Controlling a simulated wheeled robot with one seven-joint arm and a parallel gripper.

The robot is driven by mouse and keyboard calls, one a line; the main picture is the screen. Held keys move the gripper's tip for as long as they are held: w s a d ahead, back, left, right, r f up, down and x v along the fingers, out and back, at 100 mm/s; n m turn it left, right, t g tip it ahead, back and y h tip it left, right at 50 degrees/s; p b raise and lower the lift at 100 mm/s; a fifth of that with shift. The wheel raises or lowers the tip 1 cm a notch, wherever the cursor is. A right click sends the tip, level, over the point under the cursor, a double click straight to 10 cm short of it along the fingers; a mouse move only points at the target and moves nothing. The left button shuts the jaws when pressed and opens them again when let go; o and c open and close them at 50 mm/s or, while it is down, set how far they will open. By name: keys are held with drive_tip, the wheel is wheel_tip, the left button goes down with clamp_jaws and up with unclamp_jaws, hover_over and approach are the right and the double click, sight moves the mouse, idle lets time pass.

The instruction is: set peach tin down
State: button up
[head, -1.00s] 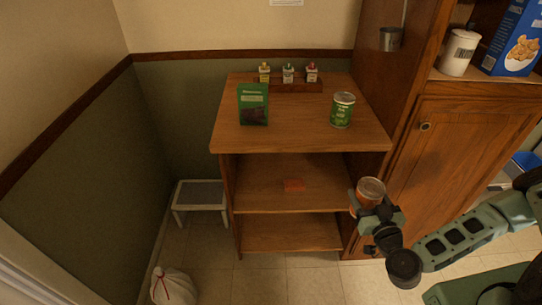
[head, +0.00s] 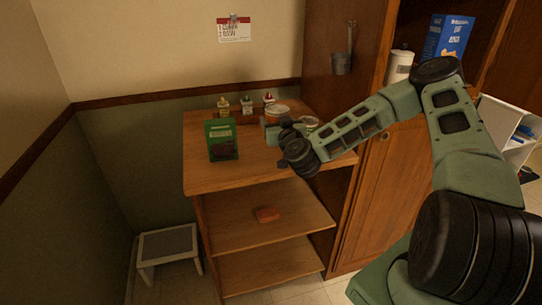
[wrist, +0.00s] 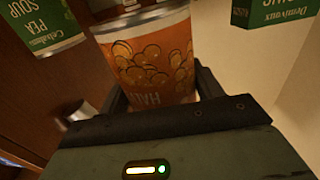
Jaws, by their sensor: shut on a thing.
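The peach tin (wrist: 155,62), with an orange label showing fruit halves, is between the fingers of my gripper (wrist: 160,95) in the wrist view. In the head view the tin (head: 277,110) shows its top over the rear middle of the wooden unit's top (head: 205,178). My gripper (head: 276,130) is shut on it from the front, hiding its lower part. I cannot tell whether its base touches the wood.
A green pea soup tin (wrist: 45,28) stands close beside, mostly hidden behind my arm in the head view (head: 309,122). A green packet (head: 222,140) stands to the left. The front left top is clear.

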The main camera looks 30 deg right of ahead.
wheel_tip(320, 180, down, 9)
drive_tip(key=shift+p, duration=0.65)
drive_tip(key=o, duration=1)
drive_tip(key=shift+s+f, duration=0.1)
drive_tip(key=shift+f, duration=0.05)
drive_tip(key=shift+c, duration=0.2)
drive_tip(key=o, duration=0.4)
drive_tip(key=shift+c, duration=0.2)
